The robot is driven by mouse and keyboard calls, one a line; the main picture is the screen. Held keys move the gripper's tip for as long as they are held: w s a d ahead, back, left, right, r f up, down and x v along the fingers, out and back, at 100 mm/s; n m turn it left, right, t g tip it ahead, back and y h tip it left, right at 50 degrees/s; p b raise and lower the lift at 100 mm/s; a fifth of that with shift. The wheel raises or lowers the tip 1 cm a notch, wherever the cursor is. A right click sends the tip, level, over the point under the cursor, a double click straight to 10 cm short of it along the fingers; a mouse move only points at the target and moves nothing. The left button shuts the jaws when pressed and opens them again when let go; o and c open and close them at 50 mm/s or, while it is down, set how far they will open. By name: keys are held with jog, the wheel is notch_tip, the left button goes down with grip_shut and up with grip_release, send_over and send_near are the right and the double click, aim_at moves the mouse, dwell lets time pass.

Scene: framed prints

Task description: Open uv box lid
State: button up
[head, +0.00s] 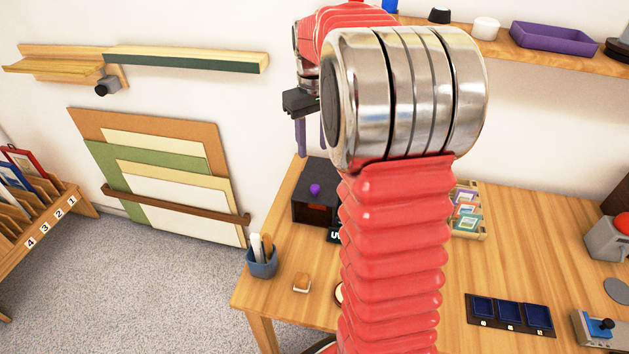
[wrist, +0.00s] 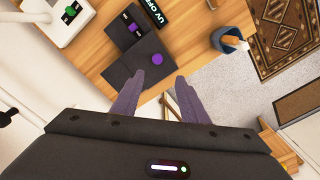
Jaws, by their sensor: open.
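The UV box (head: 300,212) is a dark box at the back left of the table, partly hidden by my arm. Its dark lid (head: 313,175) lies closed on top and carries a purple knob (head: 315,189). In the wrist view the lid (wrist: 122,82) and knob (wrist: 157,59) lie just beyond the fingertips. My gripper (head: 311,147) is open and empty, pointing down above the box, with its fingers apart. It also shows in the wrist view (wrist: 159,78); the knob appears ahead of the gap, and I see no contact.
A "UV OFF" sign (wrist: 154,12) stands beside the box. A blue pen cup (head: 262,263) and a small wooden block (head: 302,283) are near the table's left edge. A shelf (head: 560,57) is on the wall at upper right. A white device (wrist: 58,17) shows in the wrist view.

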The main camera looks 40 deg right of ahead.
aim_at(315, 187)
jog(key=shift+w+d+f, duration=0.15)
jog(key=shift+d+f, duration=0.05)
jog(key=shift+d, duration=0.2)
notch_tip(315, 187, down, 14)
jog(key=shift+r, duration=0.1)
dwell(0.7)
jog(key=shift+c, duration=0.4)
grip_shut()
